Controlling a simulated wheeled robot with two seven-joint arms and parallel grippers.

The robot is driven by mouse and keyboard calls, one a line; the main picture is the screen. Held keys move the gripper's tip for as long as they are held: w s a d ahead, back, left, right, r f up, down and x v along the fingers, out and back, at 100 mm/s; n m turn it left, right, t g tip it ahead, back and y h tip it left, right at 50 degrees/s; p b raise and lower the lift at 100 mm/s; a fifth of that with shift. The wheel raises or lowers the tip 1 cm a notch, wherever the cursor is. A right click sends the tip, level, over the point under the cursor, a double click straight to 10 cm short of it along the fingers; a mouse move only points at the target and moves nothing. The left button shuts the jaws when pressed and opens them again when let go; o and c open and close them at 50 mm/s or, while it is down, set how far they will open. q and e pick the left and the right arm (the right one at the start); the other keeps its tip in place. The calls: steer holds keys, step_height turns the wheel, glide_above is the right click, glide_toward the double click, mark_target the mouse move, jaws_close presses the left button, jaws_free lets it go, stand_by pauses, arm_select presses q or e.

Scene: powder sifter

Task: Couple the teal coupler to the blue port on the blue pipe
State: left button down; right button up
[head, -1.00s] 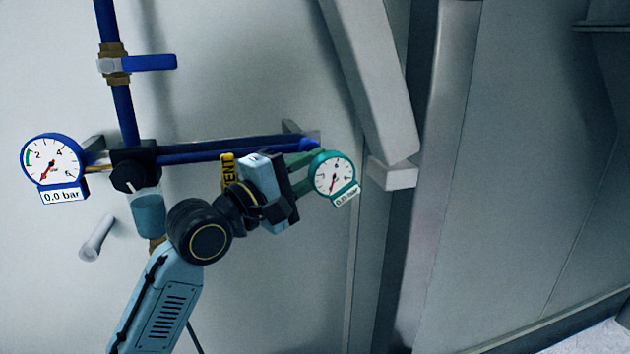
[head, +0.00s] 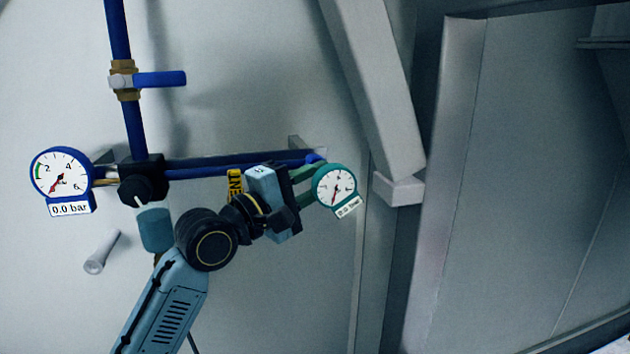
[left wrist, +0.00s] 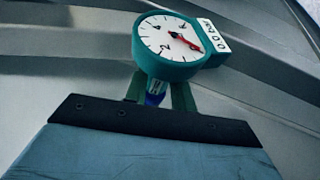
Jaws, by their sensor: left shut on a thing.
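The teal coupler carries a round teal gauge (head: 336,187) with a small readout below it. My left gripper (head: 306,183) is shut on the coupler, its green fingers just left of the gauge. The blue pipe (head: 240,162) runs right from a black valve block and ends in the blue port (head: 314,158), just above the fingers. In the left wrist view the gauge (left wrist: 170,42) stands beyond the fingers (left wrist: 160,92), with a blue piece (left wrist: 154,99) between them. The coupler's body is mostly hidden, and I cannot tell whether it touches the port. My right gripper is out of view.
A blue gauge (head: 61,175) reading 0.0 bar and a black valve knob (head: 140,188) sit left of my arm. A blue-handled valve (head: 124,80) is above. A yellow VENT tag (head: 235,185) is behind my wrist. A grey beam (head: 375,90) stands at right.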

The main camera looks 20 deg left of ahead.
arm_select(q)
steer(key=c, duration=1.1)
jaws_free()
